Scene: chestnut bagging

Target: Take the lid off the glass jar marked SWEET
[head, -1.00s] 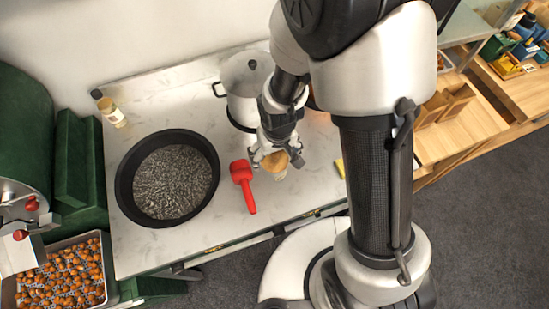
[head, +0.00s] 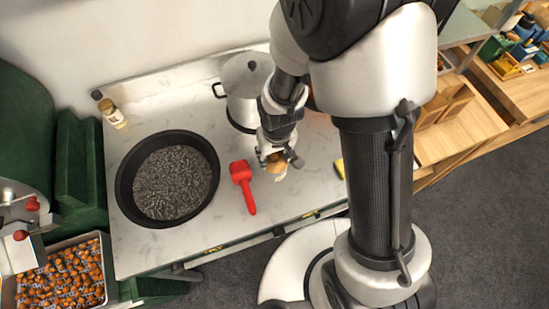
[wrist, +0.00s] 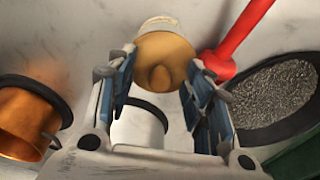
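A small glass jar (wrist: 158,21) with a round tan lid (wrist: 165,55) and a knob stands on the pale counter; no SWEET marking is legible. In the head view, the lid (head: 276,161) shows partly beneath my gripper (head: 279,162). In the wrist view, my gripper (wrist: 163,72) has its fingers spread to either side of the lid, with the tips close to its edges. I cannot tell whether they touch it. The jar's body is mostly hidden behind the lid and the gripper.
A red scoop (head: 243,184) lies just left of the jar, beside a wide black pan (head: 125,190). A lidded pot (head: 240,108) stands behind, and a copper vessel (wrist: 25,121) shows in the wrist view. Another small jar (head: 115,117) stands at the back left.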

